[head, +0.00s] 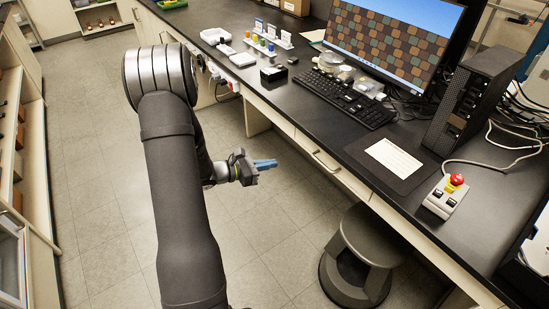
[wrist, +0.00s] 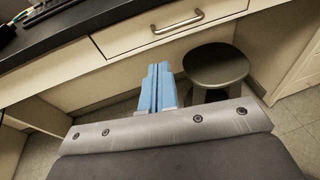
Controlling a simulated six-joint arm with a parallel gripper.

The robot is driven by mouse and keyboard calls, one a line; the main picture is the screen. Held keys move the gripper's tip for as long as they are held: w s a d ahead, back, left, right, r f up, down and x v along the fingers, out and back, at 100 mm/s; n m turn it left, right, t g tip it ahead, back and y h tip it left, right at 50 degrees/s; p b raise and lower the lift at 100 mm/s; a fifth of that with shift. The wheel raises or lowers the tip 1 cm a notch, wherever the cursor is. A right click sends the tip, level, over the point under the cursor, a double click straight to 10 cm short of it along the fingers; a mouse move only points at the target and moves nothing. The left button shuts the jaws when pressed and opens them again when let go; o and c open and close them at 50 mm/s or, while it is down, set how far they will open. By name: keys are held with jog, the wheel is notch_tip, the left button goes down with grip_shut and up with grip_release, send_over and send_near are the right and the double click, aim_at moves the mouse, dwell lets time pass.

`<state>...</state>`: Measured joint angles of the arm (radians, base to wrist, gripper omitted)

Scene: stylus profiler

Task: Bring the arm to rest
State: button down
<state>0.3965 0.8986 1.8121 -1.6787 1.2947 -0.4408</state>
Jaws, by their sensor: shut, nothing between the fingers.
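My arm reaches out over the open floor in front of the bench in the head view. My gripper (head: 264,164) points right, toward the bench's drawer fronts, below the level of the bench top. Its blue fingers are together with nothing between them. In the wrist view the blue fingers of my gripper (wrist: 161,88) also lie side by side, closed and empty. They are apart from the bench front and the stool.
A dark stool (head: 366,244) stands by the kneehole; it also shows in the wrist view (wrist: 215,66). The black bench top (head: 300,108) holds a keyboard (head: 345,98), monitor (head: 395,40), computer tower (head: 472,100) and emergency-stop box (head: 446,195). Shelves (head: 30,150) stand left. Floor between is free.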

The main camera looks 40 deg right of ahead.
jog(key=shift+a, duration=0.2)
jog(key=shift+d, duration=0.1)
jog(key=x, duration=1.4)
jog(key=shift+w+r, duration=0.1)
jog(key=v, duration=1.1)
jog(key=shift+a, duration=0.35)
jog(key=x, duration=1.1)
jog(key=shift+d, duration=0.35)
dwell(1.5)
dwell(1.1)
